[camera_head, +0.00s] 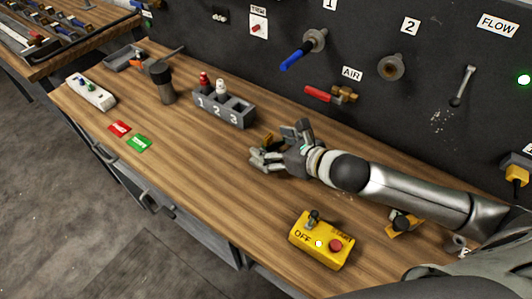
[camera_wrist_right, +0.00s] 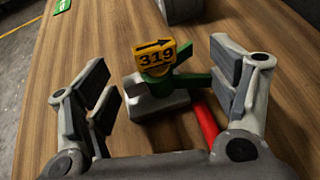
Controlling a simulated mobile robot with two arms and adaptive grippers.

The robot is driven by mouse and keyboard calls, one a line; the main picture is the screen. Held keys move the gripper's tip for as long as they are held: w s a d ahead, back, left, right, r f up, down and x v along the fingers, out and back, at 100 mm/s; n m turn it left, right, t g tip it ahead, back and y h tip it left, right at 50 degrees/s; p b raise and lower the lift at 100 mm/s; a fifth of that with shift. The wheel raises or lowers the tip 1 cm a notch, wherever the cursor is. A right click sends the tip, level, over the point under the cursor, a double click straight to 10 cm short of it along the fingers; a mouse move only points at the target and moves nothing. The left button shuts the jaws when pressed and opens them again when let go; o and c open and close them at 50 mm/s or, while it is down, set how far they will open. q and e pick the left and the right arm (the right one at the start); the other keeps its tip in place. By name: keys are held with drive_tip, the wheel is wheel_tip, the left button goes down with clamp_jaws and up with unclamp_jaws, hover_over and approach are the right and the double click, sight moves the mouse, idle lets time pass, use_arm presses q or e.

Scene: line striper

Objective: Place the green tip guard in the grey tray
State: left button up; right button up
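In the wrist view, a green part (camera_wrist_right: 192,81) with a yellow tag (camera_wrist_right: 154,54) reading 319 lies with a grey block (camera_wrist_right: 155,104) and a red bar (camera_wrist_right: 205,122); I cannot tell for sure that the green part is the tip guard. My right gripper (camera_wrist_right: 166,88) is open, with its fingers apart on either side of this group and not closed on it. In the head view my right gripper (camera_head: 277,147) is low over the bench, mostly hiding the group. A grey tray (camera_head: 120,63) stands at the bench's far left end. My left gripper is out of view.
A grey numbered rack (camera_head: 225,110) holds a red and a white-topped bottle. A dark cylinder (camera_head: 161,85), a white power strip (camera_head: 90,95), red (camera_head: 119,128) and green (camera_head: 139,144) cards and a yellow switch box (camera_head: 321,240) are on the bench. Bare wood lies left of my gripper.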

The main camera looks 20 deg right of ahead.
drive_tip(key=c, duration=0.7)
drive_tip(key=shift+c, duration=1.1)
drive_tip(key=shift+r, duration=0.15)
